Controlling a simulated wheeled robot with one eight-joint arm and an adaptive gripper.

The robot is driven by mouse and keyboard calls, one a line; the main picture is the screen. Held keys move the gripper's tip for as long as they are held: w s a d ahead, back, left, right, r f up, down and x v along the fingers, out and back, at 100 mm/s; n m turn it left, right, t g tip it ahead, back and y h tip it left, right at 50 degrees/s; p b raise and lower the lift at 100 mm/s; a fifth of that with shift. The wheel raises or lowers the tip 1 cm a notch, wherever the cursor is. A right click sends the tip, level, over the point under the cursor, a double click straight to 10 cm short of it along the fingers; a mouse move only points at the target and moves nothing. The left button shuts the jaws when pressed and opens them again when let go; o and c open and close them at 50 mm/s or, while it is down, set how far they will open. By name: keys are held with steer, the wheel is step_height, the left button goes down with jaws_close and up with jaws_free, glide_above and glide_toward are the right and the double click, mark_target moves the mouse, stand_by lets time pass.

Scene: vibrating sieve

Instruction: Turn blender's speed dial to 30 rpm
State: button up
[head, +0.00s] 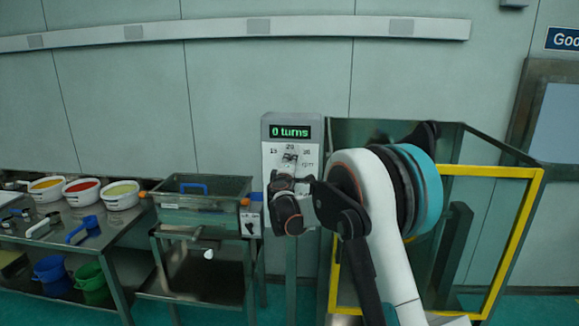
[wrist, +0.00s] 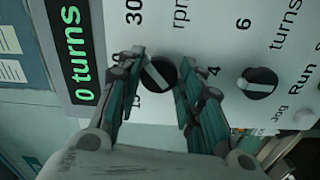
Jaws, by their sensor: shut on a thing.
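The blender's control box (head: 275,160) stands in the middle of the head view, with a green "0 turns" display (head: 290,131). The wrist view shows its panel sideways. The black round speed dial (wrist: 159,74) has a white line slanting across it and "rpm" above it. A "30" label (wrist: 135,12) lies at the top; the other numbers around the dial are partly hidden by a finger. I cannot tell exactly which number the line points to. My gripper (wrist: 158,88) is at the panel, shut on the speed dial with one finger on each side. In the head view my gripper (head: 289,168) hides the panel's lower part.
A second black dial (wrist: 259,83) marked "turns" sits beside the speed dial, with "Run" and "Jog" labels nearby. A yellow-edged guard frame (head: 490,172) stands right of the box. A metal table (head: 125,228) with bowls is at left.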

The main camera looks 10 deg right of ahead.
steer(key=shift+m, duration=0.3)
steer(key=o, duration=1.1)
steer(key=shift+c, duration=0.2)
steer(key=v, duration=1.2)
